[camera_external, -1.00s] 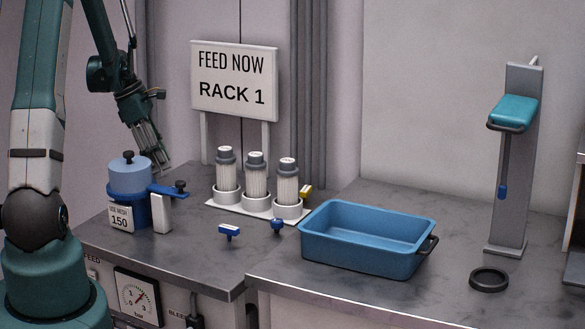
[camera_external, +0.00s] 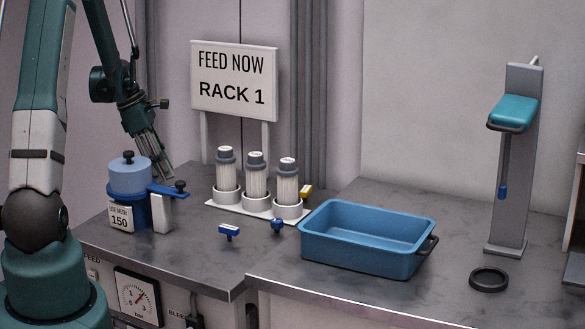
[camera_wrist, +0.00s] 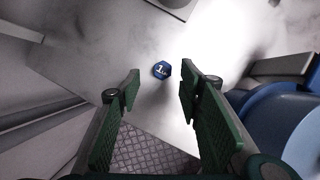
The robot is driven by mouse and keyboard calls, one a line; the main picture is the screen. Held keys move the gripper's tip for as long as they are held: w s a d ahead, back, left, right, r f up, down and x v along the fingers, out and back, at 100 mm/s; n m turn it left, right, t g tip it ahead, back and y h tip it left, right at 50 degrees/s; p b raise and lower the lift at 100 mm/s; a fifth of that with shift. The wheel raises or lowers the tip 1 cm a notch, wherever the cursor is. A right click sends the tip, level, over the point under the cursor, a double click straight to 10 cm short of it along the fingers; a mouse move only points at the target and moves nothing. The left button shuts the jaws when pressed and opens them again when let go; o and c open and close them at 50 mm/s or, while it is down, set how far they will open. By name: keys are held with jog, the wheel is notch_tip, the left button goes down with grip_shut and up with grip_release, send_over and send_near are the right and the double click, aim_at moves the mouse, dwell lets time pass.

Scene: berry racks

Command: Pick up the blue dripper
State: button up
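In the wrist view a small blue hexagonal piece (camera_wrist: 161,70) with a white marking like a "1" lies on the grey surface, ahead of and between my fingertips, apart from them. In the external view two small blue pieces lie on the bench: one with a white part (camera_external: 229,231), the other darker blue (camera_external: 277,225). I cannot tell which is the dripper, or whether either is the piece in the wrist view. My gripper (camera_wrist: 160,88) is open and empty. In the external view my gripper (camera_external: 162,164) hangs just behind the blue pot.
The blue pot (camera_external: 129,180) marked 150 stands close to my gripper; blue parts (camera_wrist: 285,125) fill the right of the wrist view. Several upright pieces include white filters (camera_external: 256,180) on a white base. A small yellow piece (camera_external: 305,191), blue tray (camera_external: 368,258) and black ring (camera_external: 489,279) are farther right.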

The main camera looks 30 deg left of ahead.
jog(key=shift+s+b+x, duration=0.15)
jog(key=shift+b+x, duration=0.1)
jog(key=shift+x, duration=1.05)
jog(key=shift+s+b+x, duration=0.15)
jog(key=shift+b+x, duration=0.05)
jog(key=shift+x, duration=1.1)
jog(key=c, duration=0.7)
